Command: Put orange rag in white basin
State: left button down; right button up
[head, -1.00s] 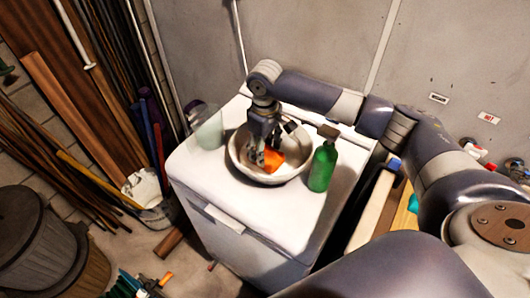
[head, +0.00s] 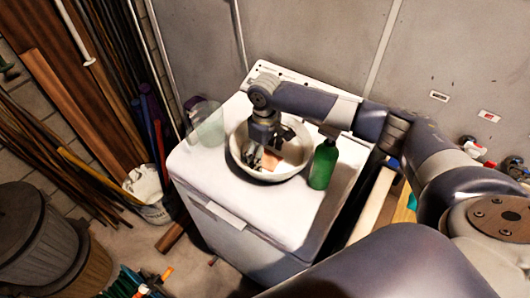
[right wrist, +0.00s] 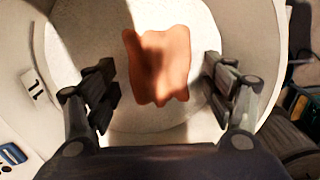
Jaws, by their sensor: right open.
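The white basin (head: 304,170) stands on top of a white washing machine and also shows in the right wrist view (right wrist: 215,25). The orange rag (right wrist: 158,65) lies inside the basin, crumpled and partly shaded. In the head view the rag (head: 273,159) is partly hidden by my right gripper (head: 262,160). My right gripper reaches down into the basin from above. In the right wrist view its fingers (right wrist: 163,82) are spread wide, one on each side of the rag, with clear gaps to it. My left gripper is not in view.
A green bottle (head: 323,165) stands close to the basin's right side. A clear container (head: 206,124) stands to its left on the white machine (head: 230,192). The machine's front top is clear. Poles, planks and bins fill the left side; a wall is behind.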

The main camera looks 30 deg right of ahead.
aim_at(265, 152)
notch_tip(265, 152, up, 12)
jog(key=b, duration=0.3)
jog(key=shift+r+b, duration=0.15)
jog(key=shift+b, duration=0.2)
dwell(0.3)
